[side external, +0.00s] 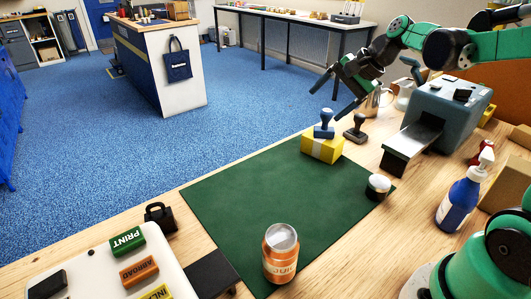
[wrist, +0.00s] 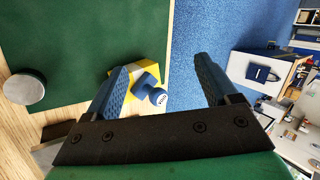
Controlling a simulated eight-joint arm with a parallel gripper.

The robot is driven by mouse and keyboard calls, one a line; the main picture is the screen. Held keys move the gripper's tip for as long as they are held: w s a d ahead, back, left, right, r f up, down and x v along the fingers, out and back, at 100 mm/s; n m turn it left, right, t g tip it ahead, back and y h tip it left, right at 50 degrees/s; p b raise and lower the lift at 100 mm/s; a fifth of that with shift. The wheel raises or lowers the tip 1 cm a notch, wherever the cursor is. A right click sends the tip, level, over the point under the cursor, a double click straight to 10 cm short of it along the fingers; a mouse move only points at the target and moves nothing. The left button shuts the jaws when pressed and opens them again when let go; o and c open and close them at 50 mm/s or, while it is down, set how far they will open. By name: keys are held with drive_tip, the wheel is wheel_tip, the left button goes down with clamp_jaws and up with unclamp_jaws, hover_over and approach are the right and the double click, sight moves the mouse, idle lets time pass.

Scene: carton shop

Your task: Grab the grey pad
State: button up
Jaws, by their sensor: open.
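A small round pad (side external: 378,187) with a pale grey top and dark sides sits at the right edge of the green mat. It looks like the best match for the grey pad. In the wrist view it shows as a grey disc (wrist: 24,88) at far left, well outside the fingers. My gripper (side external: 328,104) is open and empty, raised above and beyond the mat's far end, apart from the pad. In the wrist view my gripper (wrist: 162,76) has its fingers spread wide, with a blue stamp (wrist: 150,90) showing between them, farther off.
The stamp stands on a yellow box (side external: 322,150) on the green mat (side external: 265,190). A black stamp (side external: 355,130), a grey machine (side external: 440,112) and a blue pump bottle (side external: 458,200) stand right. The mat's middle is clear.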

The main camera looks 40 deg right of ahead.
drive_tip(key=d+f+m+t+y, duration=0.3)
drive_tip(key=d+m+t, duration=0.3)
drive_tip(key=d+m, duration=1.35)
drive_tip(key=n, duration=0.4)
approach(350, 130)
drive_tip(key=w+r, duration=0.1)
drive_tip(key=w+a+r, duration=0.1)
drive_tip(key=r, duration=0.1)
drive_tip(key=shift+a+r, duration=0.15)
drive_tip(key=shift+r, duration=0.05)
drive_tip(key=x, duration=0.7)
drive_tip(key=shift+w+a+f, duration=0.1)
drive_tip(key=shift+w+f, duration=0.1)
clamp_jaws()
